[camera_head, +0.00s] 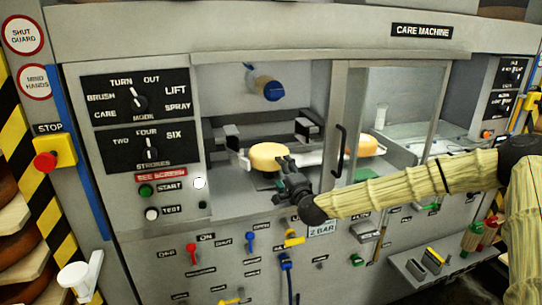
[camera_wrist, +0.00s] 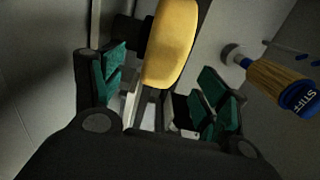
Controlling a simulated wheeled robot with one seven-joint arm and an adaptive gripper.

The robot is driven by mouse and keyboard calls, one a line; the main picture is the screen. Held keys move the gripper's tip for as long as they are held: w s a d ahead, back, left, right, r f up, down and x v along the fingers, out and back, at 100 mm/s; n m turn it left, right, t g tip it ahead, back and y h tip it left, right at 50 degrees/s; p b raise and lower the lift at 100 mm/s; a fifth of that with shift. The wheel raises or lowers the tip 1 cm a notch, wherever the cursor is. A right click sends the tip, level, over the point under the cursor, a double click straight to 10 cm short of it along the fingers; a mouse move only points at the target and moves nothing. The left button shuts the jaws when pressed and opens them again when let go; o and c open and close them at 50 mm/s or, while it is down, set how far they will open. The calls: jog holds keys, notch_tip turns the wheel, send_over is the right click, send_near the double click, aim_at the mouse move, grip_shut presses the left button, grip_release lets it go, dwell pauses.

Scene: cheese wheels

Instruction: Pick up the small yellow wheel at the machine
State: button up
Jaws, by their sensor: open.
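A small yellow wheel (camera_head: 268,156) sits inside the open bay of the care machine (camera_head: 330,50), in front of grey clamp-like parts. My gripper (camera_head: 284,166) is at the front of the bay, close to this wheel's lower right edge. In the wrist view the wheel (camera_wrist: 172,42) shows between and beyond the open fingers of my gripper (camera_wrist: 160,95), with nothing held. I cannot tell whether a finger touches it. A second yellow wheel (camera_head: 362,145) lies farther right, seen partly behind the sliding door.
The glass door (camera_head: 388,110) with its black handle (camera_head: 338,150) stands just right of my gripper. A blue-ended cylinder (camera_head: 265,84) hangs above the wheel; a wooden brush marked STIFF (camera_wrist: 278,82) shows in the wrist view. Knobs and levers cover the panel below.

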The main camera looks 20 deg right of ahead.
aim_at(278, 165)
jog(key=shift+w+a, duration=0.15)
jog(key=shift+w, duration=0.2)
jog(key=shift+w+r+p, duration=0.3)
jog(key=shift+p, duration=0.15)
jog(key=w+p, duration=0.1)
jog(key=w, duration=0.2)
jog(key=shift+w+a+f, duration=0.1)
jog(key=shift+w, duration=0.5)
grip_shut()
